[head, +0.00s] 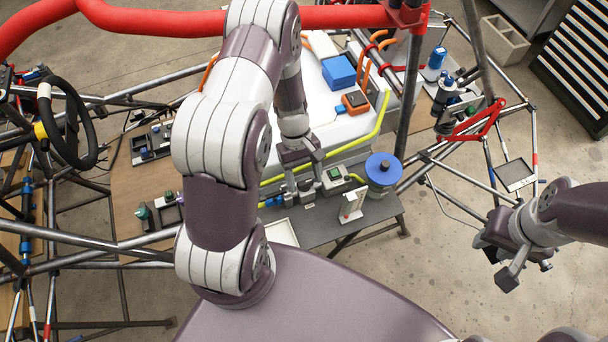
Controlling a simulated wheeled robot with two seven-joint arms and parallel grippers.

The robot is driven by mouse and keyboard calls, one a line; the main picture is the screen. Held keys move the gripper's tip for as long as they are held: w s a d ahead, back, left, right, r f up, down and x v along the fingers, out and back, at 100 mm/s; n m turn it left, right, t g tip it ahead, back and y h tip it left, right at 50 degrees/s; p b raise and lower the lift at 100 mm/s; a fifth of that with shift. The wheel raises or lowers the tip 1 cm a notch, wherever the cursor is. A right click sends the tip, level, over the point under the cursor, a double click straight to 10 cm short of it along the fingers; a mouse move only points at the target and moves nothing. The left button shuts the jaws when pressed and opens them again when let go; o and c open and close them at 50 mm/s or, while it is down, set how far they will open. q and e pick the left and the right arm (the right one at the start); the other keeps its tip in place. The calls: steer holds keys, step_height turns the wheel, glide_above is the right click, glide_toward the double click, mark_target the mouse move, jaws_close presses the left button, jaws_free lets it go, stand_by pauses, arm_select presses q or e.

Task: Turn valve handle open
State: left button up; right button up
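No part is clearly marked as the valve handle. My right gripper (527,272) hangs open and empty over the floor at the right.
A small box with a green top (335,174) and a white upright bracket (352,205) stand close right of my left gripper. Chassis tubes, a steering wheel (68,123) and a red bent frame (474,124) surround the bench.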

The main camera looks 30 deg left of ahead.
arm_select(q)
steer(key=b+v, duration=0.2)
steer(key=v, duration=0.5)
steer(key=shift+r, duration=0.2)
steer(key=shift+a, duration=0.1)
steer(key=s+d+r+m+t+y+b, duration=0.3)
steer(key=s+m, duration=0.4)
steer(key=m, duration=0.3)
steer(key=shift+d+r+t+b, duration=0.4)
steer(key=shift+d+t+b, duration=0.2)
steer(key=shift+d+b, duration=0.8)
